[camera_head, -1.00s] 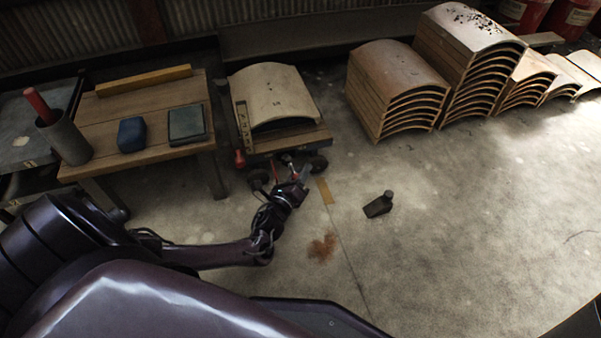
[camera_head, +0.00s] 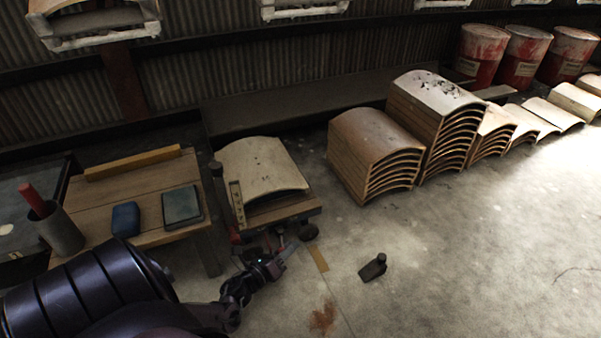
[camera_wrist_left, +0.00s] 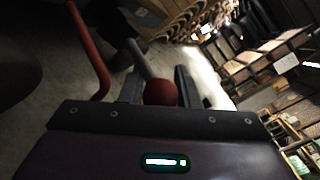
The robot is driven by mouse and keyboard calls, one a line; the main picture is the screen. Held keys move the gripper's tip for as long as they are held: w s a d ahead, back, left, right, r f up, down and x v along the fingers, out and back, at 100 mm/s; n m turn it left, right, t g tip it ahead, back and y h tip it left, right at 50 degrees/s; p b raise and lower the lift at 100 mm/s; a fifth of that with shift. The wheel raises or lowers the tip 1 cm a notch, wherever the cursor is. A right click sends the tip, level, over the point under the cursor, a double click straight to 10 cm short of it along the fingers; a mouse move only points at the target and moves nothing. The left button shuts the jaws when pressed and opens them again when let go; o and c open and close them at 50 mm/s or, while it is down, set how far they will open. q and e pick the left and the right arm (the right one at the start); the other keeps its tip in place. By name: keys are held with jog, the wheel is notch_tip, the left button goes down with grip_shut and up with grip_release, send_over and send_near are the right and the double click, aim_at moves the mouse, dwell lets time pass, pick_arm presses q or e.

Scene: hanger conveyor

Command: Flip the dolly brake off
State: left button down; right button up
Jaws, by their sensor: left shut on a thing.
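The dolly (camera_head: 285,211) stands on the floor beside the wooden table and carries a curved pale panel (camera_head: 262,165). My left gripper (camera_head: 277,262) is low at the dolly's near end. In the left wrist view, a grey lever with a red ball knob (camera_wrist_left: 161,92) lies between the gripper's two fingers (camera_wrist_left: 158,88), and the gripper is shut on the knob. A bent red bar (camera_wrist_left: 97,50) is to the left of the fingers in that view. The dolly's near wheel (camera_head: 308,231) shows to the right of my gripper. My right gripper is not in view.
A dark wedge-shaped block (camera_head: 373,267) lies on the floor to the right. A wooden table (camera_head: 150,212) with a blue block (camera_head: 126,219) stands to the left. Stacks of curved panels (camera_head: 375,155) stand behind.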

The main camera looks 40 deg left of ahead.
pick_arm(q)
jog(key=c, duration=1.1)
grip_release()
jog(key=s+p, duration=0.2)
jog(key=s, duration=0.4)
jog(key=shift+s+r+p, duration=0.1)
jog(key=shift+s+p, duration=0.2)
jog(key=shift+p, duration=0.1)
jog(key=shift+s, duration=0.6)
